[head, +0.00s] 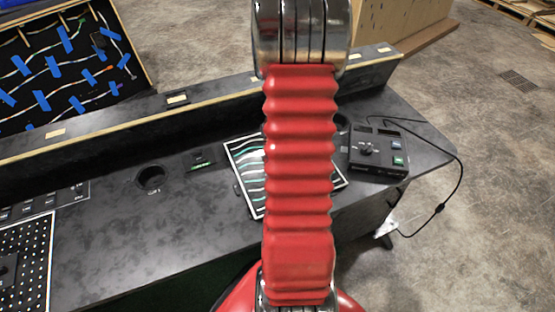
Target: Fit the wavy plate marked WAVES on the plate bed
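A flat panel with a white border and wavy white and teal lines (249,168) lies on the dark console top, just left of my red arm. Its right part shows past the arm's other side. My arm hides its middle. I cannot read the word WAVES on it, and I cannot tell whether it is a loose plate or the plate bed. No other wavy plate is clear in view. My gripper is not in view; only the red ribbed arm and its metal joint show.
A black control box (378,150) with a knob and green button stands right of the panel, its cable hanging off the edge. A round hole (150,178) and a dotted board (24,262) lie left. A raised ledge (225,103) runs behind.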

